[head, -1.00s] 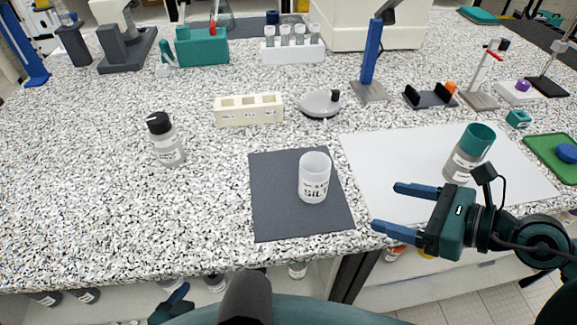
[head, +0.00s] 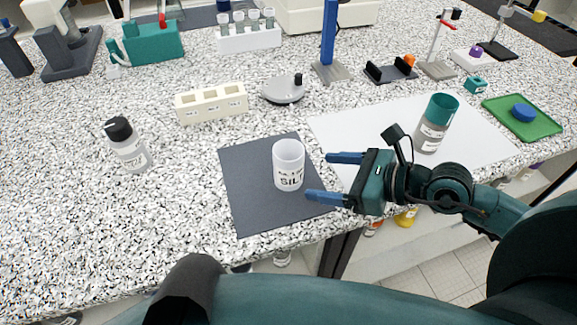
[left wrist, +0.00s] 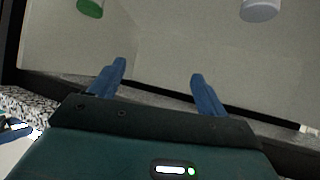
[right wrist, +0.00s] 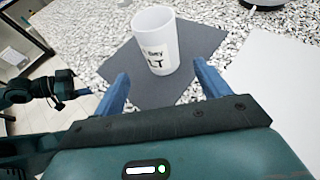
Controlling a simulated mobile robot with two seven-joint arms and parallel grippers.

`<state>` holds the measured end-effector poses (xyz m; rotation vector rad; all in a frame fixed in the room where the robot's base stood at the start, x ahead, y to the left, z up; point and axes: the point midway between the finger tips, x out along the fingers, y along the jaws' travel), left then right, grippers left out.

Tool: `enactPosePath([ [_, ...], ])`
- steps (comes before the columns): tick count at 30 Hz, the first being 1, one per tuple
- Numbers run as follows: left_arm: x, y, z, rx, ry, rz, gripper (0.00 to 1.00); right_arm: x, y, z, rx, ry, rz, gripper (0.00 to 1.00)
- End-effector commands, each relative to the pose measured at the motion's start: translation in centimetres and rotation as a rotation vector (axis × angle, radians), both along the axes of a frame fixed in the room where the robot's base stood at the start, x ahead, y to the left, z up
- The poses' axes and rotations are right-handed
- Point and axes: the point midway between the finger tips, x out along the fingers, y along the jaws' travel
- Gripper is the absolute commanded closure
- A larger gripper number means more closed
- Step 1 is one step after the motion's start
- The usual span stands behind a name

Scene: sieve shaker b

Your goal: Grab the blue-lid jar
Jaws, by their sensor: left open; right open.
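I see no jar with a clearly blue lid. A blue round lid-like disc (head: 523,112) lies on the green tray (head: 553,127) at the right. A clear jar with a teal top (head: 436,125) stands on the white sheet. My right gripper (head: 318,176) is open and empty, just right of the white SILT beaker (head: 289,167); the beaker also shows beyond its fingers in the right wrist view (right wrist: 157,45). My left gripper (left wrist: 158,70) is open and empty by a pale-walled space below the bench. A green-lidded item (left wrist: 90,7) and a whitish container (left wrist: 260,9) are cut off at the top.
The beaker stands on a dark mat (head: 245,205). A black-capped bottle (head: 128,147) stands to the left, a cream block (head: 211,104) and a grey dish (head: 283,90) behind. Containers with orange and yellow (head: 406,217) show below the bench edge. The front left bench is clear.

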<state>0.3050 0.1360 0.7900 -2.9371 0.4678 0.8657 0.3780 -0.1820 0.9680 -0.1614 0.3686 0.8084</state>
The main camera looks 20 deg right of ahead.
Motion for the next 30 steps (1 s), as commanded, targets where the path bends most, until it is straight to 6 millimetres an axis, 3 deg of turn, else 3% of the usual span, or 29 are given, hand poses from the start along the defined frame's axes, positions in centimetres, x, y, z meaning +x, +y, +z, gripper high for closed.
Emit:
enactPosePath([
  [11,-0.1,0.3,0.1,0.006,0.01,0.005,0.24,1.9,1.9,-1.0,0.002,0.001,-0.002,0.25],
  [21,-0.2,0.7,0.1,0.015,0.028,0.015,0.24,4.8,4.7,-2.6,0.002,0.002,-0.002,0.25],
  [30,-0.2,0.8,-0.1,0.016,0.032,0.019,0.24,4.9,4.9,-2.9,0.0,0.001,0.0,0.27],
])
